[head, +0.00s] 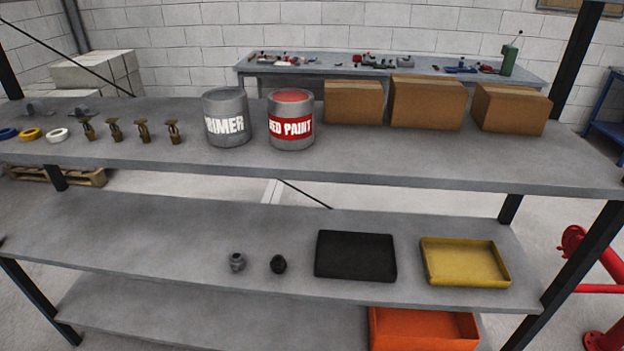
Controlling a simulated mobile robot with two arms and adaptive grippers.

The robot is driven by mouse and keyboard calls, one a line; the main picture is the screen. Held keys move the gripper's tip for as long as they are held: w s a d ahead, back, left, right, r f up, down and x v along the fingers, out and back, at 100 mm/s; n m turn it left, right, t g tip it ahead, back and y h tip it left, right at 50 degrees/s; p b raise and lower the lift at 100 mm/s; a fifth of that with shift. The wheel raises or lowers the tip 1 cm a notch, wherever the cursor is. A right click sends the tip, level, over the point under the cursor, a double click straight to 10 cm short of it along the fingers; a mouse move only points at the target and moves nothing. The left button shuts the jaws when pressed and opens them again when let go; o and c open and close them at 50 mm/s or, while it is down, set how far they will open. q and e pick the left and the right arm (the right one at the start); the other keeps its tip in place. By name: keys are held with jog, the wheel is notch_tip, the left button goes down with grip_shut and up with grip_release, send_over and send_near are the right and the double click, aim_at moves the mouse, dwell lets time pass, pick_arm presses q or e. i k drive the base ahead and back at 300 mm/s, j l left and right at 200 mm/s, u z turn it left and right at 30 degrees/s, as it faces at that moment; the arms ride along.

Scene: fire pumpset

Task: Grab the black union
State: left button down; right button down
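Two small fittings stand on the middle shelf of the rack in the head view. The black union (278,264) is the darker, rounder one, on the right of the pair. A grey fitting (237,262) of similar size stands a little to its left, apart from it. A black tray (355,256) lies to the right of the black union, with a small gap between them. Neither of my grippers shows in the head view.
The upper shelf (400,165) overhangs behind, with paint cans (291,120), cardboard boxes (428,102), brass sprinklers and tape rolls. A yellow tray (464,262) sits right on the middle shelf (130,235), whose left part is clear. An orange bin (422,330) is below. Dark posts (575,275) flank the shelves.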

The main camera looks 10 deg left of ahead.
aim_at(278, 264)
jog(key=l+u, duration=0.45)
jog(key=l, duration=0.2)
jog(key=l+u, duration=0.4)
jog(key=l, duration=0.3)
jog(key=k+l+u, duration=0.15)
jog(key=l+u, duration=0.3)
jog(key=l, duration=0.15)
